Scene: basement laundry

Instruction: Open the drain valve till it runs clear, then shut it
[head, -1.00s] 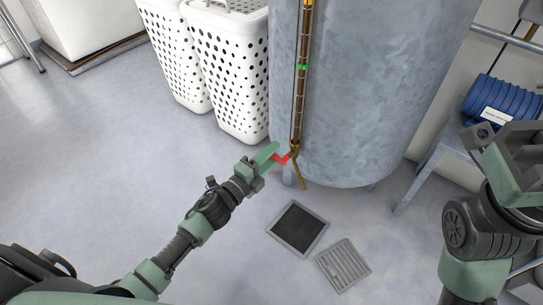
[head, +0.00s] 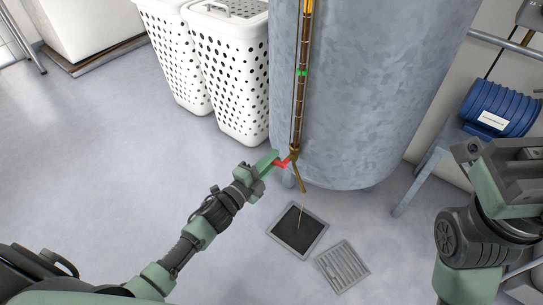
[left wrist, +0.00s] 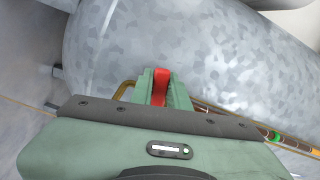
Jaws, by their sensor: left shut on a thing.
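The galvanized tank (head: 375,90) stands at centre with a brass drain valve (head: 294,153) low on its front. My left gripper (head: 273,162) is shut on the valve's red lever (head: 283,164); the left wrist view shows the lever (left wrist: 160,86) between the fingers. A thin brownish stream (head: 301,208) falls from the brass spout (head: 300,182) into the open floor drain (head: 277,238). A sight tube (head: 298,110) with brown content and a green marker (head: 302,73) runs up the tank. My right gripper (head: 508,170) is at the right edge, away from the valve; its fingertips are unclear.
The drain's slotted grate (head: 342,266) lies on the floor beside the opening. White perforated hampers (head: 228,75) stand left of the tank. A blue ribbed object with a label (head: 500,107) rests on a grey stand (head: 436,160) at right. The floor at left is clear.

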